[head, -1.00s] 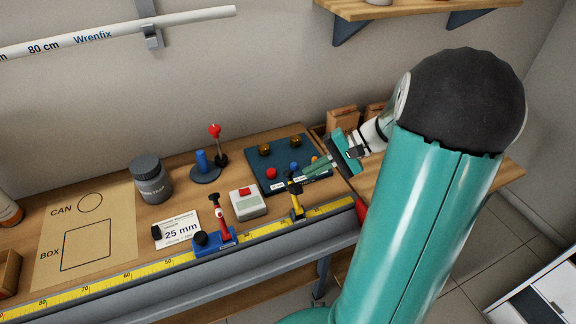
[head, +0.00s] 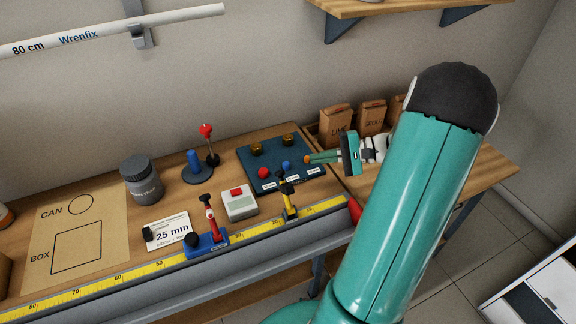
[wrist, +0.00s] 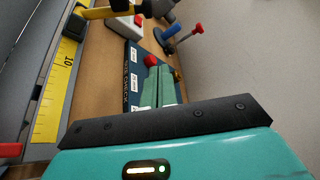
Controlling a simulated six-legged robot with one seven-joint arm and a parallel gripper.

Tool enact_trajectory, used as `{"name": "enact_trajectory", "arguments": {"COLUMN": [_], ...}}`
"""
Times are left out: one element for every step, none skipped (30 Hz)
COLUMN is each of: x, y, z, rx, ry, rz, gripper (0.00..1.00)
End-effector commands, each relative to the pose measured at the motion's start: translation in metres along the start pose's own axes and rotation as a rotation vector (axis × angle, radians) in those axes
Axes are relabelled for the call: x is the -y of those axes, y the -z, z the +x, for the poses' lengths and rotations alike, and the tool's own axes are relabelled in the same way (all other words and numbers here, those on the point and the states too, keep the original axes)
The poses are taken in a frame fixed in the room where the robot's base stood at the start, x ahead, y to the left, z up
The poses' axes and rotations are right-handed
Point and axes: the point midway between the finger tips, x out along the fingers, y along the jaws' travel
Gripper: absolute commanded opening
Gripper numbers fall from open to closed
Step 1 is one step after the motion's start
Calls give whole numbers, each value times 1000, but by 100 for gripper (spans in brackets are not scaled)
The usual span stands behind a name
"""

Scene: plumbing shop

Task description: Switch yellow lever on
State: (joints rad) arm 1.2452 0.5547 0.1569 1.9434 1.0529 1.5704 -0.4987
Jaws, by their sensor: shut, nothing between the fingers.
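A dark blue panel (head: 250,158) lies on the bench with a red knob (head: 263,173), a blue knob (head: 286,166) and, at its right, a small orange-yellow knob (head: 308,159). White labels sit in front of them. My gripper (head: 311,160) is shut and empty, its green fingertips at the orange-yellow knob; I cannot tell whether they touch. In the wrist view, the shut fingers (wrist: 158,87) lie over the panel and hide that knob. Its on or off position cannot be read. A separate yellow upright with a black top (head: 289,201) stands at the measuring rail.
A white box with a red button (head: 239,204), a red upright on a blue block (head: 213,222), a blue post (head: 195,166) and a red-topped stick (head: 208,142) stand to the left. Paper bags (head: 335,124) stand behind my gripper. A shelf (head: 400,15) hangs above.

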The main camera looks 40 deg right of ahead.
Motion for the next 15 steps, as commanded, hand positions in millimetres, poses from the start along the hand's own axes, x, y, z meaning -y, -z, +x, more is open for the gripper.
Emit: {"name": "enact_trajectory", "arguments": {"x": [0,0,0,0,0,0,0,0,1,1,0,0,1,1,1], "y": [0,0,0,0,0,0,0,-1,0,0,0,-1,0,0,0], "z": [1,3,6,9,12,18,23,28,36,42,48,56,62,69,77], "rx": [0,1,1,2,3,4,4,5,6,5,6,6,6,7,7], "ry": [0,-1,-1,-1,-1,-2,-2,-2,-2,-3,-3,-3,-2,-3,-4], "rz": [0,0,-1,-1,-1,-1,0,0,-1,-1,-1,0,-1,-1,-1], "gripper": [0,0,0,0,0,0,0,0,0,0,0,0,0,0,0]}}
